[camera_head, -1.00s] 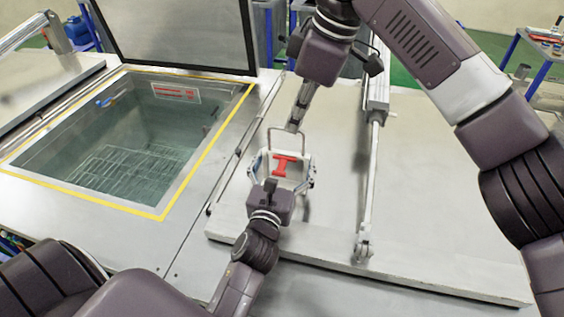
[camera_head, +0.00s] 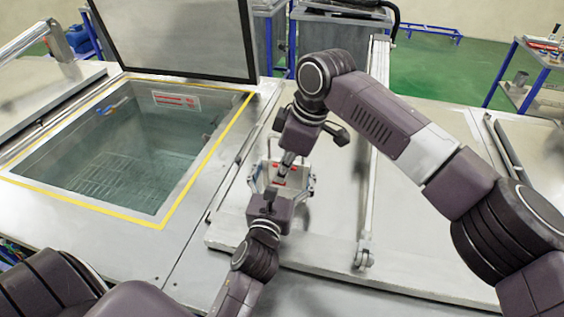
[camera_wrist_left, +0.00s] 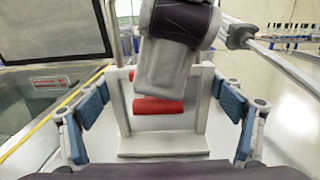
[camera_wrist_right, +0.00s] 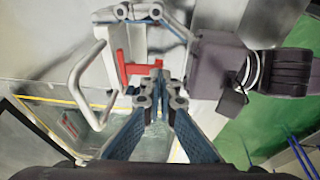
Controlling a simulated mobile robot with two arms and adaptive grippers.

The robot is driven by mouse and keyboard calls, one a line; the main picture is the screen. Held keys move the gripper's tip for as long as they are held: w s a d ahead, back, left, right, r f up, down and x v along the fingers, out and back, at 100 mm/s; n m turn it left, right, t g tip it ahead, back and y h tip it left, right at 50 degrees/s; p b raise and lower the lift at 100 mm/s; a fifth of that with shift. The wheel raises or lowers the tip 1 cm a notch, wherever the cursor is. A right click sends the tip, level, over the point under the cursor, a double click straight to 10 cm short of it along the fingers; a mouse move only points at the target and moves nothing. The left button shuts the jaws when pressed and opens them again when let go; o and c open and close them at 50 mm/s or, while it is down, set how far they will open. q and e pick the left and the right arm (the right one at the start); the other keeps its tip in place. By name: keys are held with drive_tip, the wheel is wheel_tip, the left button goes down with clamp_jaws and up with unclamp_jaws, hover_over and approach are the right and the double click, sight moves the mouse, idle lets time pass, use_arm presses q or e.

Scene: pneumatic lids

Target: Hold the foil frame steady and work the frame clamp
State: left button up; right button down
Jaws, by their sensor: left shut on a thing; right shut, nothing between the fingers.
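The foil frame (camera_head: 262,178) is a pale grey-white frame with a wire handle, over the closed grey lid. It also shows in the left wrist view (camera_wrist_left: 122,105). My left gripper (camera_wrist_left: 163,95) is shut on it, one blue-padded finger at each side. The frame clamp (camera_wrist_right: 132,68) is a red T-shaped piece on the frame. It also shows in the left wrist view (camera_wrist_left: 158,106), partly covered by my right gripper. My right gripper (camera_wrist_right: 160,90) is shut and empty, its tips close beside the red clamp. I cannot tell whether they touch it.
A metal rail (camera_head: 367,180) runs along the closed lid (camera_head: 430,220) right of the frame. The lid surface right of the rail is mostly clear.

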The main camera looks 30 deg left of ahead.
drive_tip(key=shift+f, duration=0.2)
idle(0.4)
drive_tip(key=shift+d+f+t, duration=0.1)
drive_tip(key=shift+f+t, duration=0.1)
drive_tip(key=shift+t, duration=0.5)
drive_tip(key=shift+s+f+t+y, duration=0.3)
drive_tip(key=shift+f+t, duration=0.1)
drive_tip(key=shift+f, duration=0.2)
drive_tip(key=shift+s+f+t+y, duration=0.25)
drive_tip(key=shift+f+t, duration=0.15)
drive_tip(key=shift+f, duration=0.4)
drive_tip(key=shift+r, duration=0.8)
